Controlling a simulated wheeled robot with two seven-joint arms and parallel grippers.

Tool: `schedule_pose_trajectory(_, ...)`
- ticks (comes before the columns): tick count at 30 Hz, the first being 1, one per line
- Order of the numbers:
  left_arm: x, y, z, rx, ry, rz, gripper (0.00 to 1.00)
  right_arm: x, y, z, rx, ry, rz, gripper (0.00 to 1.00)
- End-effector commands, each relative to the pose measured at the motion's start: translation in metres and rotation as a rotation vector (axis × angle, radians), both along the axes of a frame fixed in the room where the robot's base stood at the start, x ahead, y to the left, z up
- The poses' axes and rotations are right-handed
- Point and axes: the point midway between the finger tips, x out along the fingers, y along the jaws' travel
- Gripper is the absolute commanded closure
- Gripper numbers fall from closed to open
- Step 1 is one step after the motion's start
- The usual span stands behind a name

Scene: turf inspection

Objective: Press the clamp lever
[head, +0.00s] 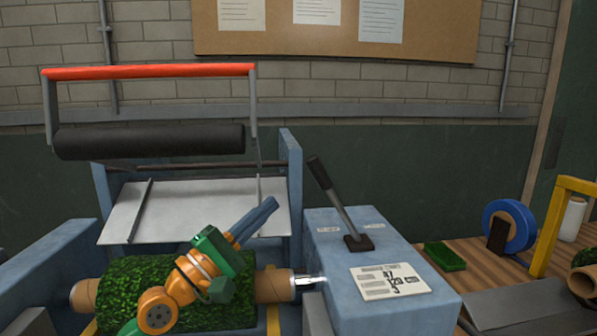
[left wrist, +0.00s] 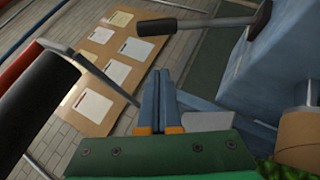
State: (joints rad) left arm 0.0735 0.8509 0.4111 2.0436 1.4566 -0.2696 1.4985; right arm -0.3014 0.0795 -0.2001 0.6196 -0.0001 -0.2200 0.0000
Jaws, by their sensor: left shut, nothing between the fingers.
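The clamp lever (head: 337,200) is a grey rod with a black grip and a dark base on top of the blue housing (head: 338,292). It leans to the left. In the left wrist view the lever (left wrist: 205,20) crosses the top of the picture. My left gripper (head: 270,204) is green with blue fingers, shut and empty. It is above the turf roll, to the left of the lever and apart from it. In the left wrist view its fingers (left wrist: 159,80) lie side by side. My right gripper is not in view.
A green turf roll (head: 125,285) on a cardboard core lies in the blue machine below my left arm. A black roller (head: 150,141) and red bar (head: 150,71) stand behind. A wooden table (head: 480,290) at right holds blue tape (head: 522,226) and a green turf piece (head: 444,256).

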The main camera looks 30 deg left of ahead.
Motion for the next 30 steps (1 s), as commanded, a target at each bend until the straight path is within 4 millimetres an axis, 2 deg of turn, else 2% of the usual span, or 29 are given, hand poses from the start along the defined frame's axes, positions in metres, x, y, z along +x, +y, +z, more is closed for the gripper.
schedule_pose_trajectory(1, 0.009, -0.002, 0.014, -0.001, -0.004, 0.0, 1.0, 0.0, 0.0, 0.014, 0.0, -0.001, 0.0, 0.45)
schedule_pose_trajectory(5, 0.034, -0.009, 0.024, -0.002, -0.004, 0.001, 1.0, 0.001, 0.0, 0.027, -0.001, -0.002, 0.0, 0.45)
schedule_pose_trajectory(7, 0.038, -0.018, 0.033, -0.004, 0.0, -0.002, 1.0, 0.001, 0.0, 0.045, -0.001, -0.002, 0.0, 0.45)
schedule_pose_trajectory(12, 0.046, -0.035, 0.038, -0.002, 0.0, -0.001, 1.0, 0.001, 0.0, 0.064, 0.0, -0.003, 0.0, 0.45)
schedule_pose_trajectory(17, 0.048, -0.041, 0.037, 0.0, 0.0, 0.0, 1.0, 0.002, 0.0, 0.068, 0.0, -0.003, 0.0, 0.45)
schedule_pose_trajectory(26, 0.048, -0.041, 0.035, 0.001, 0.001, 0.0, 1.0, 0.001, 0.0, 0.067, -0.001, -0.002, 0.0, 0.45)
schedule_pose_trajectory(30, 0.049, -0.042, 0.04, 0.012, 0.008, 0.001, 1.0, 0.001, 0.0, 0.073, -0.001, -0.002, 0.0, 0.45)
